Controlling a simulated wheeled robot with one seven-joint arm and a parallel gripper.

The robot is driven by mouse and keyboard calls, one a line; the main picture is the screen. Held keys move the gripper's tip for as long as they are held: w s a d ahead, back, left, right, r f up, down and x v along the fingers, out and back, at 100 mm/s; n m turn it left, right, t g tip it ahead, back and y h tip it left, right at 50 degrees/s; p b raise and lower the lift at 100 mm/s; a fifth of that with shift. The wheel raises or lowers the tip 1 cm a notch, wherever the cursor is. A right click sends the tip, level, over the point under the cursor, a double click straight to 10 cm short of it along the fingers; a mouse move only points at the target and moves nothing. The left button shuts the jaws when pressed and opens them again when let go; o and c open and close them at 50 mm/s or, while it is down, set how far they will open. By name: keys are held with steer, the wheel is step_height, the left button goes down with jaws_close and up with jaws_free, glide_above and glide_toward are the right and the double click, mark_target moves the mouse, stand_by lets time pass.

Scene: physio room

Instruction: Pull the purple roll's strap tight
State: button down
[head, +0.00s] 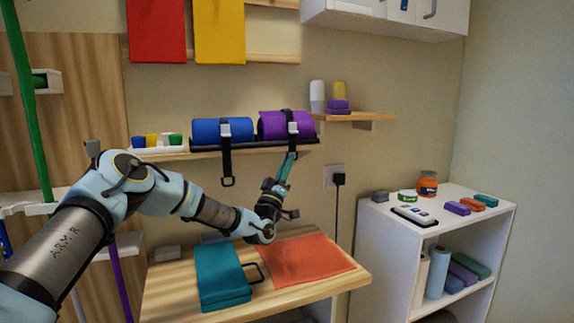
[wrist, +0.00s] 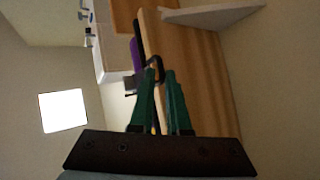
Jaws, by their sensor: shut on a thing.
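The purple roll (head: 272,126) lies on a dark-edged wall shelf, to the right of a blue roll (head: 207,131). A black strap (head: 292,117) with a pale buckle (head: 292,128) goes around the purple roll, and its tail comes down the front. My gripper (head: 289,158) is just below the shelf, with its teal fingers pointing up, shut on the lower end of this strap. In the wrist view, a black loop (wrist: 157,62) shows at the tips of my gripper (wrist: 160,75), with a bit of the purple roll (wrist: 134,54) beyond. The exact grip is too small to see.
The blue roll's strap (head: 227,165) hangs free to the left. Below are a wooden table (head: 180,290), a teal block (head: 220,275) and an orange mat (head: 305,260). An outlet with a black plug (head: 338,179) is to the right. A white cabinet (head: 385,250) stands further right.

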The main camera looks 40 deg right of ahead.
step_height(320, 180, down, 7)
steer(key=b, duration=0.8)
steer(key=shift+w+r, duration=0.15)
steer(key=shift+w, duration=0.05)
steer(key=c, duration=1.2)
jaws_free()
steer(key=shift+o, duration=1.2)
steer(key=shift+r, duration=0.1)
steer(key=shift+s, duration=0.1)
steer(key=s+a+f+b, duration=0.1)
steer(key=s+a+b, duration=0.1)
steer(key=a, duration=0.5)
steer(key=s+a+f+b, duration=0.1)
steer(key=s+a+f, duration=0.1)
steer(key=s+a, duration=0.2)
steer(key=a, duration=0.3)
steer(key=shift+a+b, duration=0.35)
steer(key=shift+a, duration=0.05)
